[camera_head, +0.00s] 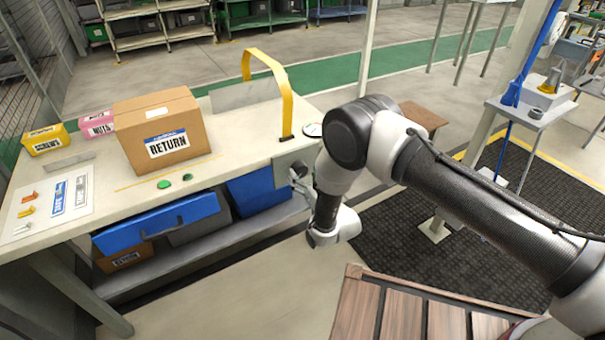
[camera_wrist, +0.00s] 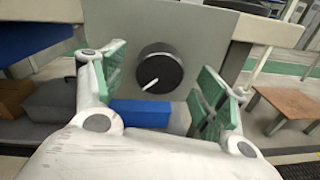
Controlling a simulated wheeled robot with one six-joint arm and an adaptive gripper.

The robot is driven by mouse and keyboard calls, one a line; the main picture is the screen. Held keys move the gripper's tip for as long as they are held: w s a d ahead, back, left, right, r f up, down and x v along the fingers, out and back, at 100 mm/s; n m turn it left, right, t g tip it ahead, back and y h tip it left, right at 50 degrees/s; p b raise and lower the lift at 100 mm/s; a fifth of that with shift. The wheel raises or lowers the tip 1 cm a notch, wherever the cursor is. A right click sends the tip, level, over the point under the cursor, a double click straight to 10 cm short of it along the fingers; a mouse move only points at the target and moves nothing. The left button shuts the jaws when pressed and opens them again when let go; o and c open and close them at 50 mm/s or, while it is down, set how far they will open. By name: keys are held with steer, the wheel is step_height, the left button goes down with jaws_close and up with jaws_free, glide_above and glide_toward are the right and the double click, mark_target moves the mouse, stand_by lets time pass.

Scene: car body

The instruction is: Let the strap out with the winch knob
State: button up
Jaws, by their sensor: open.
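The winch knob (camera_wrist: 160,71) is a round black knob with a white pointer line, on a grey plate (camera_wrist: 193,33) in the wrist view. Its pointer slants toward the lower left. My gripper (camera_wrist: 160,92) is open, with its green-padded fingers to the left and right of the knob and apart from it. In the head view the grey plate (camera_head: 291,165) is at the right end of the workbench, and my arm's end hides part of it. A yellow strap (camera_head: 274,77) arches over the bench top behind the return box and comes down near the bench's right edge.
The bench (camera_head: 95,245) carries a RETURN carton (camera_head: 161,130), a yellow screws box (camera_head: 46,139) and a pink nuts box (camera_head: 96,124). Blue bins (camera_head: 158,223) sit under the bench top. A wooden slatted surface (camera_head: 400,312) is at the front. Floor is open between them.

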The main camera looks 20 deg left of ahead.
steer(key=v, duration=1)
steer(key=shift+d, duration=0.15)
steer(key=w+a+m, duration=0.2)
steer(key=a+m, duration=0.1)
steer(key=m, duration=0.8)
steer(key=w+a+m+g+y, duration=0.1)
steer(key=w+a+m, duration=0.1)
steer(key=m, duration=1)
steer(key=w+a+m, duration=0.3)
steer(key=w+m, duration=0.1)
steer(key=m, duration=0.7)
steer(key=shift+w+a+f+m+g+y, duration=0.25)
steer(key=shift+a+m+g+y, duration=0.05)
steer(key=shift+m, duration=0.1)
